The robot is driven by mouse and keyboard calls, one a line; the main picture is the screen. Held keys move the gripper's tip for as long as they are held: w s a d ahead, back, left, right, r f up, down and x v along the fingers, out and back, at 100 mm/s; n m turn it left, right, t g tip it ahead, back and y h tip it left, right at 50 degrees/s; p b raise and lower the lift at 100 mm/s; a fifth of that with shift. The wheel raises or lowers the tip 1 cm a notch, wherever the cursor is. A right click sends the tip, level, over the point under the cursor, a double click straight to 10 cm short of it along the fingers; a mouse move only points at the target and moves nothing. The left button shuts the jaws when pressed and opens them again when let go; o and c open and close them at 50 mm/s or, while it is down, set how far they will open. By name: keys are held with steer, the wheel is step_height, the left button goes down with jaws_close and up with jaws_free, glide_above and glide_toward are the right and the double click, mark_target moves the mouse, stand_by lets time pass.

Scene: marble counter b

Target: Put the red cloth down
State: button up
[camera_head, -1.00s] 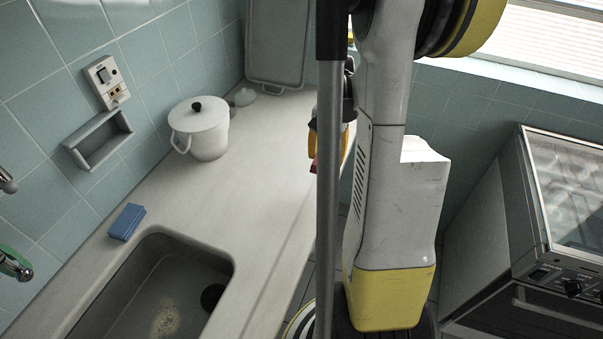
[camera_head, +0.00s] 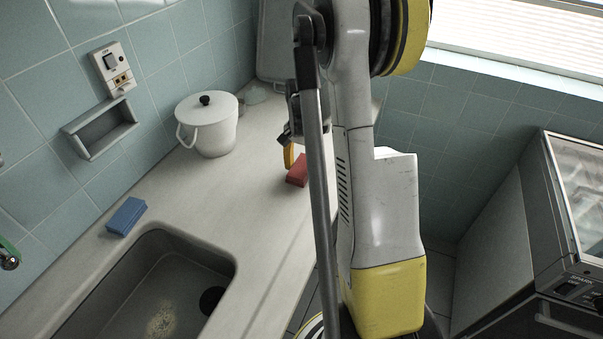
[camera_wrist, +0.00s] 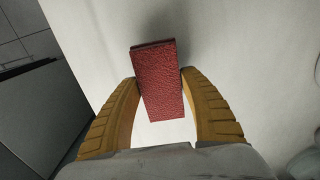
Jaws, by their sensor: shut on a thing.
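The red cloth (camera_wrist: 160,85) is a small block-like folded piece. In the wrist view my gripper (camera_wrist: 161,80) has its two yellow fingers against the cloth's left and right sides. In the head view the red cloth (camera_head: 298,170) shows at the right part of the counter, left of my arm. My gripper (camera_head: 289,156) is partly hidden there, with one yellow finger showing beside the cloth. The cloth is over or on the pale counter; I cannot tell whether it touches the surface.
A white lidded pot (camera_head: 208,125) stands on the counter (camera_head: 225,190) near the tiled wall. A blue sponge (camera_head: 126,216) lies by the sink (camera_head: 150,290). A tray (camera_head: 275,45) leans at the back. An oven (camera_head: 560,220) is at the right. Counter left of the cloth is clear.

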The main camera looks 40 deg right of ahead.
steer(key=shift+f, duration=0.6)
steer(key=shift+f, duration=0.2)
steer(key=o, duration=1)
steer(key=shift+r, duration=0.1)
